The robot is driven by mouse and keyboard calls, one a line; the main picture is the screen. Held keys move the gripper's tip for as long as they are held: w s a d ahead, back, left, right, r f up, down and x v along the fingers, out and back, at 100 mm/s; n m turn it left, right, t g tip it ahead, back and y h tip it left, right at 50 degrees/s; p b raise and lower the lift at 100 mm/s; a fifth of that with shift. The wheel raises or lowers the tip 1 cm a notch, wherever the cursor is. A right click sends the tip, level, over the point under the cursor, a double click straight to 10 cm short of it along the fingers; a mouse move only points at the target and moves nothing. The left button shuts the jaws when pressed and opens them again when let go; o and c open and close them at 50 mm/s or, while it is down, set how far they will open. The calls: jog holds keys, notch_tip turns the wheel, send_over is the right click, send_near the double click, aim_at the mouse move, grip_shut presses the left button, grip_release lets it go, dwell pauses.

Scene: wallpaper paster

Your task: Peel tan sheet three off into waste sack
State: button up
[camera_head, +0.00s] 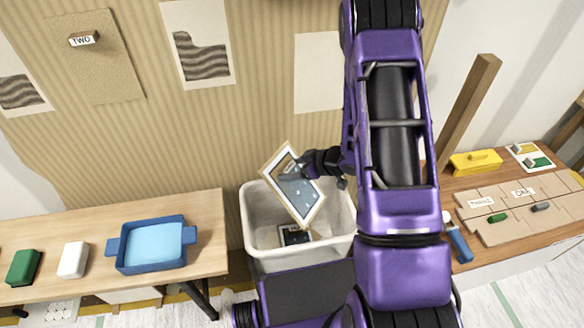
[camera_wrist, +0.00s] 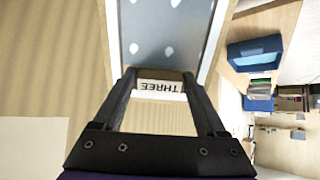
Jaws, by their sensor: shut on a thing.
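My gripper (camera_head: 312,165) is shut on a block labelled THREE (camera_wrist: 162,87), which sits between the fingers in the wrist view. A stiff sheet (camera_head: 288,180) with a pale border and a blue-grey face with white spots hangs from it, tilted. The sheet also shows in the wrist view (camera_wrist: 165,35), reaching away past the fingertips. In the head view it is over the whitish waste sack (camera_head: 262,238), with its lower end at or inside the opening; I cannot tell which. A smaller dark framed piece (camera_head: 293,235) lies inside the sack.
A tan sheet (camera_head: 100,70) with a TWO block (camera_head: 84,39) is on the striped wall, beside wavy-patterned sheets (camera_head: 202,60) and a pale blank patch (camera_head: 316,75). A blue tray (camera_head: 150,258) stands on the left table. The right table (camera_head: 470,250) holds boards and a yellow box (camera_head: 475,162).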

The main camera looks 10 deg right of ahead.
aim_at(298, 189)
notch_tip(298, 189, down, 10)
jog(key=b, duration=0.7)
jog(key=o, duration=1.3)
jog(key=shift+d+r, duration=0.1)
jog(key=p+v, duration=0.3)
jog(key=v, duration=1.4)
jog(key=shift+s+r, duration=0.1)
